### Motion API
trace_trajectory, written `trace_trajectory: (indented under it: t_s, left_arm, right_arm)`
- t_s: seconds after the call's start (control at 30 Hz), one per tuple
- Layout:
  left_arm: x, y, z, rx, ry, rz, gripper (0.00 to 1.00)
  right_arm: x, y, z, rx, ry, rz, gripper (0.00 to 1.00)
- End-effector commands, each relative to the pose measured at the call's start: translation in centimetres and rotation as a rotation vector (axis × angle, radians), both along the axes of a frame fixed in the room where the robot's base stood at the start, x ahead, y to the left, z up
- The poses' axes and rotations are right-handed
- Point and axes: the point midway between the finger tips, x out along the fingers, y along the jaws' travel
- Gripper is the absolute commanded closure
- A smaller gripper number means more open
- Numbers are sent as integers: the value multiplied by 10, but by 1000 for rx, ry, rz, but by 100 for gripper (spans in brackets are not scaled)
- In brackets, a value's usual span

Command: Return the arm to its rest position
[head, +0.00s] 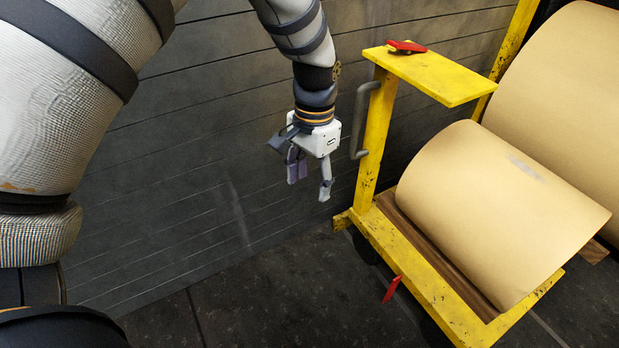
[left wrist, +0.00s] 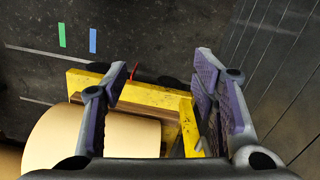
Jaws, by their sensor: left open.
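My left arm comes in from the left and hangs down in front of the grey wall in the head view. My left gripper (head: 311,186) points downward, open and empty, in the air left of the yellow cart. The left wrist view shows its two purple-padded fingers (left wrist: 160,95) spread apart with nothing between them, with the yellow cart below. My right gripper is in neither view.
A yellow cart (head: 373,160) with a grey handle (head: 357,125) holds a large tan roll (head: 490,210). A red piece (head: 406,46) lies on its yellow top plate (head: 440,75). A second, larger tan roll (head: 570,90) stands behind. Dark floor (head: 270,310) is clear in front.

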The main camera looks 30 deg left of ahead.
Motion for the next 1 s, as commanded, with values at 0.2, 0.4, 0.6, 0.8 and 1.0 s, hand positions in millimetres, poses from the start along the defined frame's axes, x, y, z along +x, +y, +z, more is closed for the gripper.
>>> trace_trajectory:
  t_s: [0.2, 0.4, 0.6, 0.8, 1.0]
  left_arm:
    - [-3, 0, -4, 0, 4, 2, 47]
    - [-98, -12, -112, 3, 65, 82, 47]
    - [-262, -25, -179, 20, 115, 216, 47]
    - [-345, -29, -172, 36, 127, 290, 47]
    - [-350, -29, -170, 37, 121, 298, 47]
  right_arm:
    - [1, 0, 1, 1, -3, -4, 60]
    - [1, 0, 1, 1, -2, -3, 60]
    - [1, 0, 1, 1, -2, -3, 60]
    - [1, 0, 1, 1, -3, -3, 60]
    - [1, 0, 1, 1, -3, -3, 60]
